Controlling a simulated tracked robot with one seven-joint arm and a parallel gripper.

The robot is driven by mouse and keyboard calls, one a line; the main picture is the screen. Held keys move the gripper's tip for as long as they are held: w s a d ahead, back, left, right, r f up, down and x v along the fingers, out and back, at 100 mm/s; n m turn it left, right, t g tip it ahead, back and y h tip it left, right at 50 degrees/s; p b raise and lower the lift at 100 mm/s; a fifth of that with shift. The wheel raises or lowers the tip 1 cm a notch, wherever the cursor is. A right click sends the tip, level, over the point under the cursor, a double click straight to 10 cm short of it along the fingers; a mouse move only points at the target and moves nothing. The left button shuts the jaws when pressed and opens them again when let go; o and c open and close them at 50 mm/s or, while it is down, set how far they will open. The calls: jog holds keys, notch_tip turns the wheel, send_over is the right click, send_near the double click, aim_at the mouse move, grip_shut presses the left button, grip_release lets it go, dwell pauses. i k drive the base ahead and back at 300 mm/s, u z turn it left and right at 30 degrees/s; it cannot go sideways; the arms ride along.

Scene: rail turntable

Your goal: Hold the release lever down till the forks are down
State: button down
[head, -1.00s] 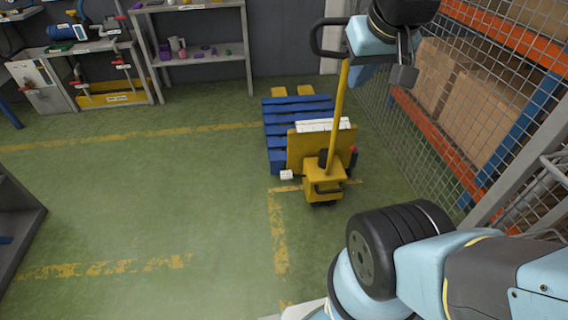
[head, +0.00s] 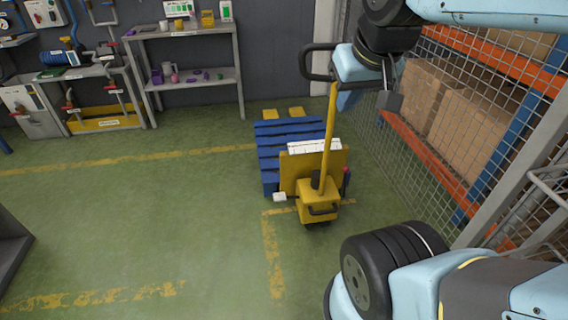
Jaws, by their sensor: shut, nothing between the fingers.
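The yellow pallet truck (head: 318,200) stands at centre right, with its yellow tiller (head: 328,140) rising to a black loop handle (head: 315,64). The forks reach under a blue pallet (head: 268,150). Yellow fork tips (head: 297,112) show beyond the pallet's far edge. How high the forks are is hard to tell. My gripper (head: 388,100) is at the upper right, pointing down, just right of the handle in the picture. It is shut and empty. My wrist covers part of the handle's right side. I cannot make out the release lever, or whether my gripper touches it.
A wire mesh fence (head: 425,130) and an orange rack with cardboard boxes (head: 460,125) stand close on the right. Grey shelves (head: 195,82) and a workbench (head: 85,75) line the back wall. The green floor (head: 140,215) at left is open.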

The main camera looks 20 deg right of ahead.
aim_at(279, 196)
jog(key=u, duration=0.4)
jog(key=i, duration=0.1)
jog(key=u, duration=1.75)
jog(key=i, duration=1)
jog(key=z, duration=2.65)
jog(key=i, duration=0.25)
jog(key=u, duration=0.2)
